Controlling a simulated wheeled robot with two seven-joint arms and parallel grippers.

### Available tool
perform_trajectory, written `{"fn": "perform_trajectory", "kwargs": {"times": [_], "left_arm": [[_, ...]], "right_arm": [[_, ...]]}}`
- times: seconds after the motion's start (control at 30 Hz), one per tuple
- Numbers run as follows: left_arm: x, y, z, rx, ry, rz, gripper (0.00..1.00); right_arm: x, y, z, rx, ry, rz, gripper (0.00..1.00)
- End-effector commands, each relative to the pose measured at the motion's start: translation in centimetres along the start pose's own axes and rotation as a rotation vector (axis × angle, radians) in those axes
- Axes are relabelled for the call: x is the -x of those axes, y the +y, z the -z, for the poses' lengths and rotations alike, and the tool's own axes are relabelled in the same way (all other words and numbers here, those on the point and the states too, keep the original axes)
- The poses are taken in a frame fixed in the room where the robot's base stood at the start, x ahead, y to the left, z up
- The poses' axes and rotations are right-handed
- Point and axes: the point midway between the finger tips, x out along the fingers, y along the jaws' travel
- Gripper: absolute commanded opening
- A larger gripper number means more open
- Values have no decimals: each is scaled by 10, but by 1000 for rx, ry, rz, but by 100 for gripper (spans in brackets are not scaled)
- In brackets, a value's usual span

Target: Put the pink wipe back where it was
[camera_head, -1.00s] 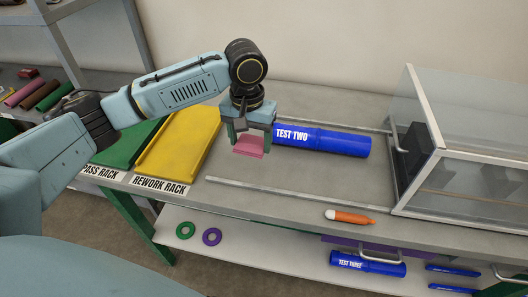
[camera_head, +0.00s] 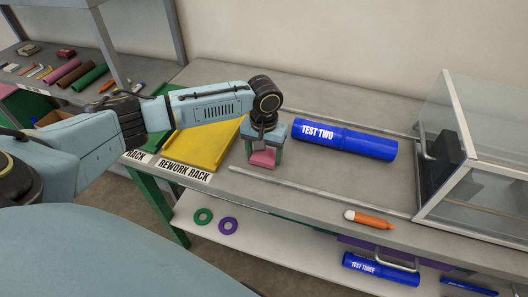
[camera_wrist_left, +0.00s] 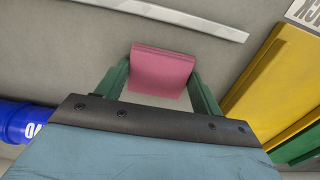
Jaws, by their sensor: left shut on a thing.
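The pink wipe (camera_head: 262,158) is a small folded pink block between the fingers of my left gripper (camera_head: 263,155). The gripper is shut on it, just right of the yellow rework rack, over the grey cart top. In the left wrist view the wipe (camera_wrist_left: 162,72) sits between the green fingertips (camera_wrist_left: 160,80), with bare grey surface behind it. I cannot tell whether the wipe touches the cart top. My right gripper is not in view.
The yellow rework rack (camera_head: 205,147) lies to the left. The blue TEST TWO pipe (camera_head: 345,139) lies to the right. A clear-walled box (camera_head: 490,150) stands at the right.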

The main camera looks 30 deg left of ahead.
Motion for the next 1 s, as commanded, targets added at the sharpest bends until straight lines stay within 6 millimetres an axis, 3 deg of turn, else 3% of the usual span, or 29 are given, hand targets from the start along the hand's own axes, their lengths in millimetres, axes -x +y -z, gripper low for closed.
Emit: {"fn": "perform_trajectory", "kwargs": {"times": [0.27, 0.3, 0.43, 0.77, 1.0], "left_arm": [[-2, 1, 0, -1, -1, -1, 46], [-2, 1, 0, -1, 0, -1, 72], [-2, 0, 0, -1, 0, -1, 89], [1, 0, 0, 0, 2, 0, 89], [40, 1, 1, 0, 3, -3, 89]], "right_arm": [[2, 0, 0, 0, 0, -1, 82], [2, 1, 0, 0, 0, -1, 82], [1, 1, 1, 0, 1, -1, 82], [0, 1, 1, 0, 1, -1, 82], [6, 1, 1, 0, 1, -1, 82]]}}
